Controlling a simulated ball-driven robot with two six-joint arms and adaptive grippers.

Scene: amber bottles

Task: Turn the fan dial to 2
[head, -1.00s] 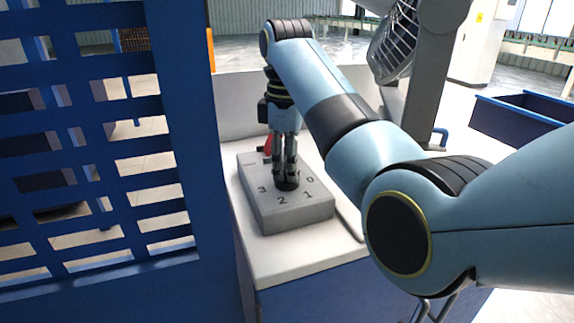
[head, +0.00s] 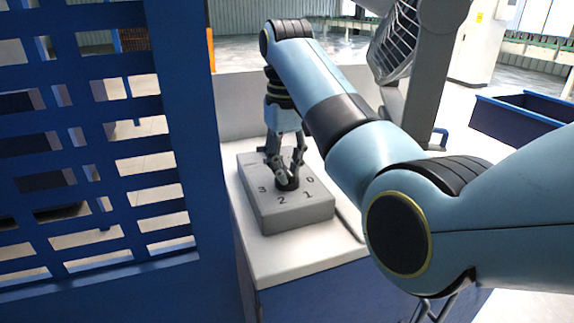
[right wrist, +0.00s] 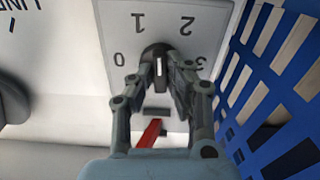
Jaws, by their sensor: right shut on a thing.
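The fan dial is a small dark knob (head: 288,184) on top of a grey control box (head: 290,217) marked 0, 1, 2 and 3. My right gripper (head: 287,177) comes down from above, with its fingers shut on the dial. In the right wrist view the dial (right wrist: 157,49) sits between the two fingertips (right wrist: 158,72), and the numbers look upside down. I cannot tell which number the dial points at. The fan (head: 395,42) stands behind at the upper right. My left gripper is not in view.
The box sits on a white-topped bench (head: 280,263) with a blue front. A blue slatted panel (head: 205,200) stands close on the left. A blue bin (head: 520,117) is at the far right. A large dark round part (right wrist: 12,100) shows at the wrist view's left edge.

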